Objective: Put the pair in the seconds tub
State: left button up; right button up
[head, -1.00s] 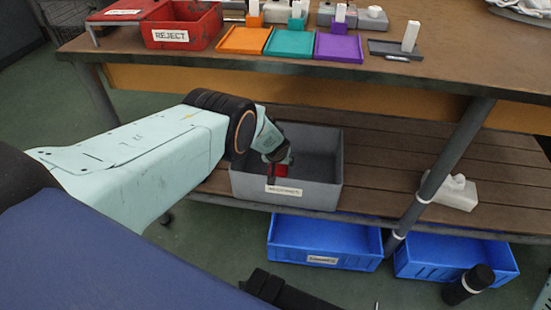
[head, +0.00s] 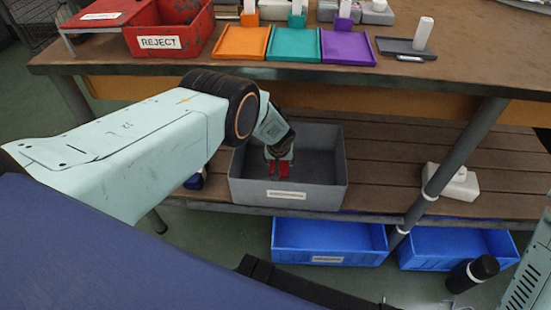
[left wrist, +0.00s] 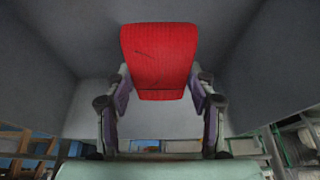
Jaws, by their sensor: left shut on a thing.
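The grey tub (head: 336,185) stands on the lower slatted shelf under the table; its front label is too small to read. My left gripper (head: 279,158) reaches down inside this tub. It is shut on a red folded sock pair (head: 284,172), whose lower end shows below the fingers. In the left wrist view the red pair (left wrist: 160,60) sits between both fingers, with the tub's grey walls (left wrist: 40,60) around it. I cannot tell whether the pair touches the tub's floor. My right gripper is out of view.
On the tabletop are a red REJECT bin (head: 172,42) and orange (head: 240,44), teal (head: 294,46) and purple (head: 348,48) trays. Two blue crates (head: 328,244) (head: 440,250) stand below the shelf. A slanted table leg (head: 455,155) is right of the grey tub.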

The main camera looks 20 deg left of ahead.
pick_arm(q)
jog(key=shift+s+f, duration=0.1)
jog(key=shift+f, duration=0.65)
jog(key=shift+s+b, duration=0.1)
jog(key=shift+b, duration=0.25)
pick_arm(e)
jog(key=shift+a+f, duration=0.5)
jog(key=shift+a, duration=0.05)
pick_arm(q)
jog(key=shift+f, duration=0.2)
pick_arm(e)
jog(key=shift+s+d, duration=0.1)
pick_arm(q)
jog(key=shift+f, duration=0.45)
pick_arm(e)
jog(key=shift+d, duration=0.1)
pick_arm(q)
jog(key=o, duration=1.4)
jog(key=shift+r, duration=0.1)
